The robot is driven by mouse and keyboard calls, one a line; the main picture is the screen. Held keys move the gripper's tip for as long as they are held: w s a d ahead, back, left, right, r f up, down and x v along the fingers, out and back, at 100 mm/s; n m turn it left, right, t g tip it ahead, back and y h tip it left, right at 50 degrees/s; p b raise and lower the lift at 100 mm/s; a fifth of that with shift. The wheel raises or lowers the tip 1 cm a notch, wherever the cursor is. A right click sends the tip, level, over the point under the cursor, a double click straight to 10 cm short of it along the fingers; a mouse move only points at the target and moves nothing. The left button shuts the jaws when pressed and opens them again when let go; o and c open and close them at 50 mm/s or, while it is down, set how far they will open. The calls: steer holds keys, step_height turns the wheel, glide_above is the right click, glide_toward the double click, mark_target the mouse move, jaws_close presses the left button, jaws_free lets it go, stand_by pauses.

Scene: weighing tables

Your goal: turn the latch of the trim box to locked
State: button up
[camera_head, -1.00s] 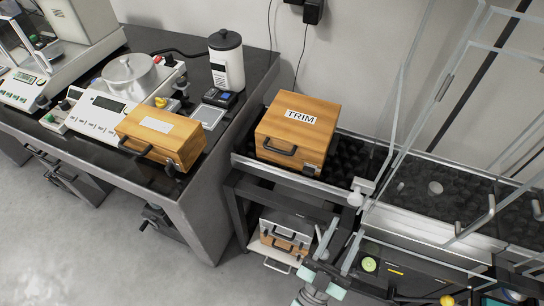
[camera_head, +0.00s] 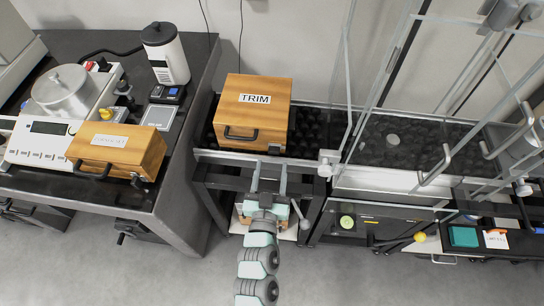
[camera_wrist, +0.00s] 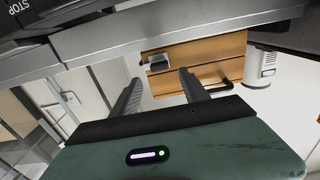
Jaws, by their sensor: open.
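The wooden trim box (camera_head: 235,98), labelled TRIM, stands closed on a dark bumpy surface against the wall. Its dark handle (camera_head: 241,135) is on the front face. Its small metal latch (camera_head: 274,149) sits low at the right of that face. My gripper (camera_head: 269,177) is open and empty, in front of and below the latch, apart from the box. In the wrist view, which is upside down, the box (camera_wrist: 208,50) lies beyond the fingers, with the latch (camera_wrist: 157,63) roughly between the fingertips. Whether the latch is turned is too small to tell.
A second wooden box (camera_head: 118,148) and a scale (camera_head: 47,128) stand on the left bench. A clear glass enclosure with metal handles (camera_head: 435,165) rises close on the right. A shelf rack (camera_head: 215,180) is below the box.

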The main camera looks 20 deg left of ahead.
mark_target(274, 153)
steer(key=b+x, duration=0.1)
steer(key=x, duration=0.3)
steer(key=shift+w+a, duration=0.15)
steer(key=shift+w, duration=0.25)
steer(key=shift+c, duration=0.3)
jaws_close()
